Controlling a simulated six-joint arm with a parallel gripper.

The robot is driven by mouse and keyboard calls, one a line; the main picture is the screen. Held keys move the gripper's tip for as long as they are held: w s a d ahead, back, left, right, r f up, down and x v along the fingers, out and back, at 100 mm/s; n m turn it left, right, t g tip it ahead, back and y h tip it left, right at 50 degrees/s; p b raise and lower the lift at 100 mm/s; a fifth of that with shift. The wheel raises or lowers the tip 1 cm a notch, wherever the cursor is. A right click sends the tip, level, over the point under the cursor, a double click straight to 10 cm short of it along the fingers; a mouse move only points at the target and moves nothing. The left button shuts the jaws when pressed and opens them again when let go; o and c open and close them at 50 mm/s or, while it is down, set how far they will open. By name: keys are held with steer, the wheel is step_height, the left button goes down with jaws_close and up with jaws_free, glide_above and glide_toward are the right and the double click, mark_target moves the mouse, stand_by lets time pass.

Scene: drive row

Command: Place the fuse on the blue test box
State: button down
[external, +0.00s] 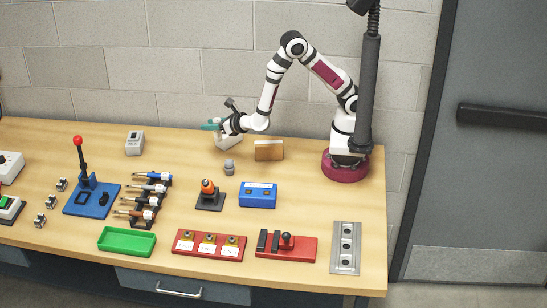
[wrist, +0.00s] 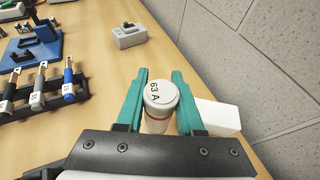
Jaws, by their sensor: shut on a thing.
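My gripper (wrist: 160,80) is shut on the fuse (wrist: 160,93), a white cylinder whose round end reads "63 A". The fuse stands between the teal fingers, its end toward the wrist camera. In the external view my gripper (external: 211,126) is at the back of the bench, above the tabletop, and the fuse cannot be made out there. The blue test box (external: 258,202), with a pale label on top, sits on the bench to the right of and nearer the front than my gripper. It is not in the wrist view.
A white box (wrist: 218,117) is close beside the gripper. A brown block (external: 269,151), a small grey cylinder (external: 229,168) and an orange-topped tool on a dark stand (external: 208,192) are near the test box. A rack of screwdriver-like tools (external: 150,197) stands left.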

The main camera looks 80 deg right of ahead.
steer(key=s+a+n+y, duration=0.1)
steer(key=s+a+y, duration=0.1)
steer(key=s+a, duration=0.5)
steer(key=n+t+y, duration=0.1)
steer(key=n, duration=0.1)
glide_above(250, 188)
step_height(250, 188, down, 6)
steer(key=shift+w+f, duration=0.1)
steer(key=c, duration=0.5)
jaws_free()
steer(key=shift+c, duration=0.2)
